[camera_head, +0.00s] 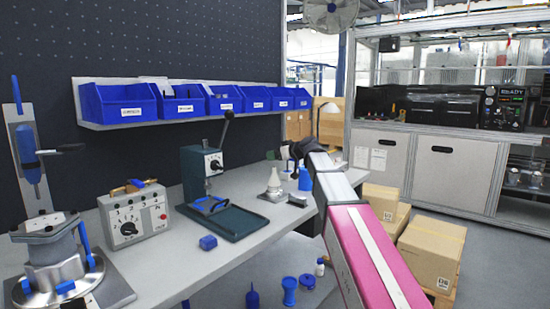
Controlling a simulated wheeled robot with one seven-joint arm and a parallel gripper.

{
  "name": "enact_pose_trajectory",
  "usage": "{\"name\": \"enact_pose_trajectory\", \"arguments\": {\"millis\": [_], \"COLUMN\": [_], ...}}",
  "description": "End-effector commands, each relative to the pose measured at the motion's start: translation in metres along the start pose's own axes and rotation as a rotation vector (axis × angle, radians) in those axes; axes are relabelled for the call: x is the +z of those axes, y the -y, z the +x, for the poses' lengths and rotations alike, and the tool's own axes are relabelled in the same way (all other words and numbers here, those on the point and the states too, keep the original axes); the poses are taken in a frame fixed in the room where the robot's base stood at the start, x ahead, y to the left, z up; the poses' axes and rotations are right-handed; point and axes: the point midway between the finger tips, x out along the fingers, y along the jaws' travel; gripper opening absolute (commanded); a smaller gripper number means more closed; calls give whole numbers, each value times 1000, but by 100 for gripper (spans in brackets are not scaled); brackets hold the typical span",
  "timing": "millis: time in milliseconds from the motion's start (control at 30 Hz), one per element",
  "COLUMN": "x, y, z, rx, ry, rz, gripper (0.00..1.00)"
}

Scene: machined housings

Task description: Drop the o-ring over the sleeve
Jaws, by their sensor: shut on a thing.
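My gripper (298,150) is the dark end of my arm, over the far part of the grey workbench (165,255). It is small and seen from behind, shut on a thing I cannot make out. No o-ring can be told apart in this view. A pale cone-topped piece (273,183) stands upright on the bench, below and left of my gripper in the picture. It may be the sleeve, but I cannot tell. The gap between it and my gripper cannot be judged.
A green lever press (203,170) and a grey control box (132,216) stand on the bench. A round metal housing (60,270) is at the near left. Blue bins (125,103) line the wall shelf. Cardboard boxes (432,255) stand right.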

Motion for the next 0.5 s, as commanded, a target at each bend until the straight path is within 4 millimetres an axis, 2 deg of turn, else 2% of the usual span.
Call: {"name": "enact_pose_trajectory", "arguments": {"millis": [267, 500], "x": [3, 15], "y": [0, 0], "z": [1, 5], "rx": [0, 1], "ry": [0, 0], "rz": [0, 0], "gripper": [49, 49]}}
